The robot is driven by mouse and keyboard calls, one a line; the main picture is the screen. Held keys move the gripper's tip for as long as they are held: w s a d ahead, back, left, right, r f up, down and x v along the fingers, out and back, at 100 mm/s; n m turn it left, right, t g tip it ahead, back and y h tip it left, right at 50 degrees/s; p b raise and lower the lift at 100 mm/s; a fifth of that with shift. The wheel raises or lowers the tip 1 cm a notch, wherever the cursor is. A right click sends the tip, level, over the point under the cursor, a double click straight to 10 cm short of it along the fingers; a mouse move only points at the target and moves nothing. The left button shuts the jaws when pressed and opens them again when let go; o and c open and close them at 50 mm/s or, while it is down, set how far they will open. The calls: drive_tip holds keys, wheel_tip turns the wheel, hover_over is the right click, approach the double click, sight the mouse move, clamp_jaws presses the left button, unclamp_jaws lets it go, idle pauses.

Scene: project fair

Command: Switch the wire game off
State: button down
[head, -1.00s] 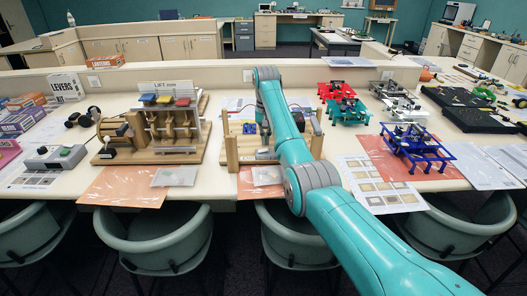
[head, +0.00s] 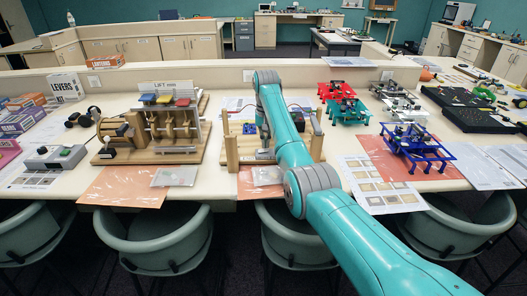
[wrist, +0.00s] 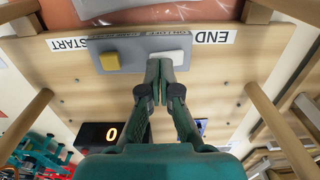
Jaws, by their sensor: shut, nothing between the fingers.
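The wire game is a wooden board (wrist: 225,95) with upright posts; in the head view its left post (head: 232,153) shows beside my arm. In the wrist view a grey control box (wrist: 136,46) lies along the board's edge, between START and END labels. It carries a yellow button (wrist: 109,61) and a white switch part (wrist: 172,56). My gripper (wrist: 161,64) is shut and empty, its tips at the white part; I cannot tell whether they touch. A dark display (wrist: 110,135) shows an orange 0. In the head view my arm hides much of the game.
A wooden lift model (head: 160,130) stands left of the game. Red, green and blue stands (head: 415,147) are to its right, with printed sheets around them. Chairs (head: 165,238) line the table's front edge. Wooden posts (wrist: 27,118) rise on both sides of my gripper.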

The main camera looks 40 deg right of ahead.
sight(265, 150)
drive_tip(key=shift+f, duration=0.75)
idle(0.4)
drive_tip(key=shift+r, duration=3.5)
